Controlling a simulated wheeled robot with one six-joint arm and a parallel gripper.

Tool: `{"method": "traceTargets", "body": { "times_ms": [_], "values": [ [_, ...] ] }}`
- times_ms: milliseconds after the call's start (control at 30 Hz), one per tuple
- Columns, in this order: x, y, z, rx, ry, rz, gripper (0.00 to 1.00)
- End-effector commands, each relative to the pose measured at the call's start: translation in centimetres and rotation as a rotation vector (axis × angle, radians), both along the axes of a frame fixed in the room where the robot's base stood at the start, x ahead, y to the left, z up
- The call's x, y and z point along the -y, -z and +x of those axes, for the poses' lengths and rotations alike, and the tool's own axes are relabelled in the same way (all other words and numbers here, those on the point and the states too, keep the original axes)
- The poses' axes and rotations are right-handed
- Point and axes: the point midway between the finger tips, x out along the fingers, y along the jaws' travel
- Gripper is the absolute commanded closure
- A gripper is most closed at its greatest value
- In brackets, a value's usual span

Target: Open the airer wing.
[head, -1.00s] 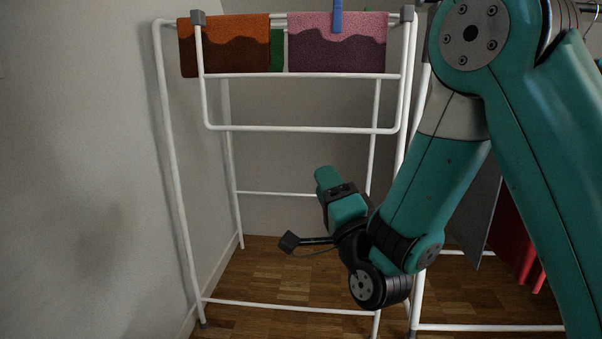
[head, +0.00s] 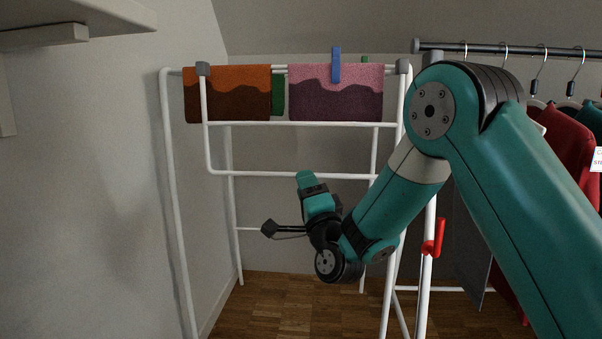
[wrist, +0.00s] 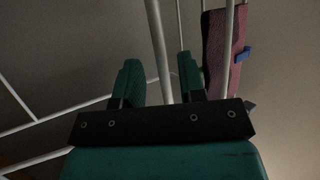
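The white airer (head: 172,200) stands against the left wall. Its wing (head: 207,140), a white U-shaped tube frame, hangs down at the front from grey hinge blocks (head: 203,68). My gripper (head: 306,179) is at the middle of the wing's lower bar in the head view, its fingertips overlapping the bar. In the wrist view my two green fingers (wrist: 159,78) are apart. A white bar (wrist: 158,45) shows between them; I cannot tell whether it touches either finger.
An orange-brown towel (head: 227,93) and a pink-purple towel (head: 350,93) with a blue peg (head: 336,66) hang on top. A red clamp (head: 434,238) is on a white post at right. A clothes rail (head: 500,49) with garments stands there. A shelf (head: 75,15) juts out upper left.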

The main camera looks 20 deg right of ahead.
Motion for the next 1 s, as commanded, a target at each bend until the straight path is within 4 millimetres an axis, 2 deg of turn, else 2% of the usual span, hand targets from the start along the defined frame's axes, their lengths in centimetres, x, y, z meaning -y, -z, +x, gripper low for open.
{"method": "traceTargets", "body": {
  "times_ms": [67, 200, 567, 633, 733, 767, 1000],
  "values": [
    [0.0, -1.1, 1.2, 0.0, 0.001, 0.0, 0.63],
    [-0.1, -1.7, 2.4, -0.001, 0.0, 0.0, 0.63],
    [-0.2, -1.8, 2.9, 0.0, -0.001, -0.001, 0.63],
    [-0.2, -1.8, 2.9, 0.0, -0.001, -0.001, 0.75],
    [-0.2, -1.8, 2.9, 0.0, -0.001, -0.001, 0.98],
    [-0.2, -1.8, 2.9, 0.0, -0.001, -0.001, 1.0],
    [-0.1, -1.8, 2.9, -0.002, 0.0, 0.0, 1.0]
  ]
}}
